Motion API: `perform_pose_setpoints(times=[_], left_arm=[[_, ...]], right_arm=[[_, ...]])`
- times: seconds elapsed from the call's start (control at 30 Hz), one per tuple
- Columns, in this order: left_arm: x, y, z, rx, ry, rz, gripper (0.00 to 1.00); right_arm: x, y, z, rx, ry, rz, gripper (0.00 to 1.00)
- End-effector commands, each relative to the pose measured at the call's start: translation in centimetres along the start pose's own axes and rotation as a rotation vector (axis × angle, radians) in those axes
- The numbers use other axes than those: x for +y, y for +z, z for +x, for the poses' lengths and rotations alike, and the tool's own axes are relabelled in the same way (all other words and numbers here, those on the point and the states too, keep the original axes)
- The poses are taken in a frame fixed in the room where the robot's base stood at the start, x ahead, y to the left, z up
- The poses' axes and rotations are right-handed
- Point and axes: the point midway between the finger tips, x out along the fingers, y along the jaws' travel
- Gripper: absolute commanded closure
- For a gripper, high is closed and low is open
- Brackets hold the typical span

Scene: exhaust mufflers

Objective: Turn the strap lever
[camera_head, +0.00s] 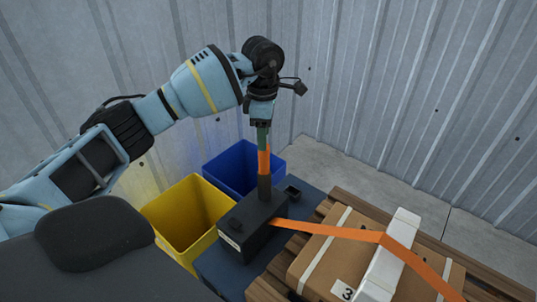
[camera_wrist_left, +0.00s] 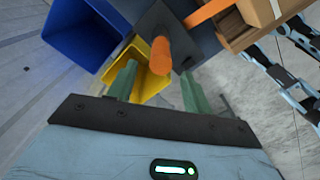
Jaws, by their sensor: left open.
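The strap lever (camera_head: 264,162) is an upright post with an orange grip and a dark lower part. It rises from a dark ratchet box (camera_head: 252,222), from which an orange strap (camera_head: 325,230) runs right. My left gripper (camera_head: 263,140) points down at the top of the lever, its green fingers overlapping the orange grip. In the left wrist view, the rounded orange lever end (camera_wrist_left: 160,57) shows between the two open fingers (camera_wrist_left: 158,76), with gaps on both sides. Whether a finger touches it is not clear.
A yellow bin (camera_head: 165,213) and a blue bin (camera_head: 222,158) stand left of and behind the ratchet box. A cardboard box (camera_head: 325,258) lies under the strap on a wooden pallet (camera_head: 490,282), with a white corner piece (camera_head: 392,255). Corrugated walls close off the back.

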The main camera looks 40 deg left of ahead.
Motion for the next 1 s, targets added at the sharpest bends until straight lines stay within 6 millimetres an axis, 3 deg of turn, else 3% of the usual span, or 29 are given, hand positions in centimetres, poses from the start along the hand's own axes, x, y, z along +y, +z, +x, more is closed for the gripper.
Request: perform_pose_setpoints(times=[0.6, 1.0], left_arm=[[-0.1, 0.1, 7.2, 0.0, -0.001, 0.0, 0.5], [0.0, 0.0, 7.8, -0.001, 0.0, 0.001, 0.51]], right_arm=[[-0.4, 0.6, -0.4, -0.014, -0.002, 0.01, 0.55], [-0.3, 0.2, -0.2, -0.005, -0.001, 0.008, 0.55]])
